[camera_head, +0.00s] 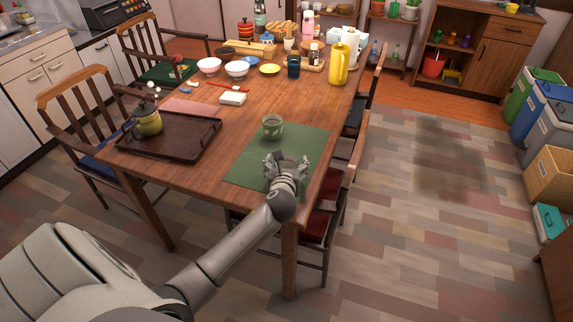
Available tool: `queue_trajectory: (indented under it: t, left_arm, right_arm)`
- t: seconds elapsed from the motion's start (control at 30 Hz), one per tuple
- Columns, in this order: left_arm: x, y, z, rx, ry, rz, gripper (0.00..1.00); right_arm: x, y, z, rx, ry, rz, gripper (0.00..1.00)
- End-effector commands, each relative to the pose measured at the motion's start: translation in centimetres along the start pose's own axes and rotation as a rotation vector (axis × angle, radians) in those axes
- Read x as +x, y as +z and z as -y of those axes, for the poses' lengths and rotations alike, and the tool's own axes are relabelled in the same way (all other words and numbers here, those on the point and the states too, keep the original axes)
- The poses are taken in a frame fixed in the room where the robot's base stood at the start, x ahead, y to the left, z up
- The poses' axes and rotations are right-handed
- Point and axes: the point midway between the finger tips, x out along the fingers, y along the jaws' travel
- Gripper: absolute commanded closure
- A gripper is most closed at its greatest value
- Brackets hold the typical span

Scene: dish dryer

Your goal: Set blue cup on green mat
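The dark blue cup (293,66) stands upright at the back of the wooden table, between a yellow bowl and a small tray of jars. The green mat (245,170) lies at the table's near right corner. A pale greenish cup (272,127) stands upright on the mat's far part. My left gripper (286,163) is over the near part of the mat, just on the near side of the greenish cup. Its fingers look spread, with nothing visible held. The blue cup is well beyond it. My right gripper is not in view.
A brown tray (190,150) with a small pot (148,120) is at the left. A white box (232,98) and red chopsticks lie mid-table. Bowls (209,66) and a tall yellow pitcher (339,64) stand farther back. Chairs surround the table.

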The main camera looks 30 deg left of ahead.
Motion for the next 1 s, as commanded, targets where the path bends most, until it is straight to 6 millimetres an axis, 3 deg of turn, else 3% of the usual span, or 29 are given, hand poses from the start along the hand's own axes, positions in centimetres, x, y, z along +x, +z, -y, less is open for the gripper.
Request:
queue_trajectory:
  t: [0.43,1.0]
  left_arm:
    - [-0.9,0.2,0.0,0.0,-0.001,-0.001,0.16]
    - [-10.9,0.3,0.0,-0.001,-0.001,0.0,0.16]
  right_arm:
    - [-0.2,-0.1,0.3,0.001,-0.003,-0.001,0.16]
    - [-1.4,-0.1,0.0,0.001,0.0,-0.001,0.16]
